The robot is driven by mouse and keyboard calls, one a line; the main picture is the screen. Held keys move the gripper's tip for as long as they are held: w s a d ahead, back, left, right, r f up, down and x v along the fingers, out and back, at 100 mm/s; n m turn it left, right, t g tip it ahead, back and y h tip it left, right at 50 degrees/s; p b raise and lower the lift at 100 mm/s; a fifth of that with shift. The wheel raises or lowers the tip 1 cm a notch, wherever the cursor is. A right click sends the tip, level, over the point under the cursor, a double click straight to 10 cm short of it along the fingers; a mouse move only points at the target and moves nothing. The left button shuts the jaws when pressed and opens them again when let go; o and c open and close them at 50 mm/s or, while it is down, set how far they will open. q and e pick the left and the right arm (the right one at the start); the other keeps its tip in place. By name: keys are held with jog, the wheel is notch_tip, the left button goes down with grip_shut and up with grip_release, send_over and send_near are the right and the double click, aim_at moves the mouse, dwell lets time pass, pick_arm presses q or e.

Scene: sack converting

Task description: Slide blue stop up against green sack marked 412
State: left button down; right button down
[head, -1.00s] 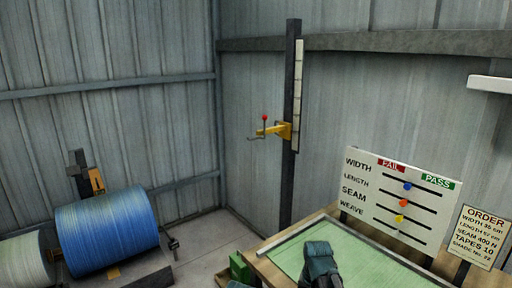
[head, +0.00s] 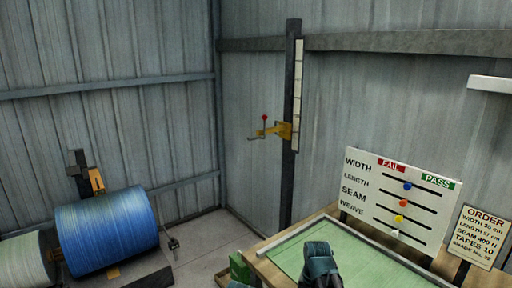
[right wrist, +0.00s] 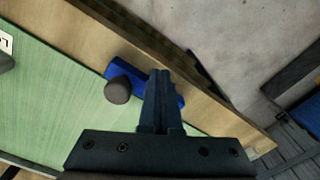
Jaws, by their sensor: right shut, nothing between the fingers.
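A green woven sack (head: 375,262) lies flat on the wooden table at lower right of the head view; it also fills the left of the right wrist view (right wrist: 50,105). A white label is cut off at that view's left edge, so its marking cannot be read. The blue stop (right wrist: 125,72), with a round dark knob, lies along the sack's edge on the wood. I cannot tell whether they touch. My right gripper (right wrist: 161,85) is shut and empty, its fingers over the stop's middle, hiding part of it. It also shows in the head view (head: 333,282).
A sign board (head: 400,205) with coloured sliders and an order card (head: 480,237) stand behind the table. A post (head: 291,120) with a yellow bracket stands at the wall. A big blue roll (head: 107,230) is at left. A green block (head: 240,268) sits by the table's left edge.

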jog(key=shift+f+b, duration=0.85)
jog(key=shift+f, duration=0.05)
dwell(0.7)
jog(key=shift+r+p, duration=0.3)
jog(key=shift+w+d, duration=0.85)
jog(key=shift+d, duration=0.2)
dwell(0.8)
jog(key=shift+a, duration=0.1)
dwell(0.4)
jog(key=shift+s+a, duration=0.65)
jog(key=shift+a, duration=0.05)
jog(key=shift+r, duration=0.1)
notch_tip(320, 180, up, 8)
jog(key=p, duration=0.8)
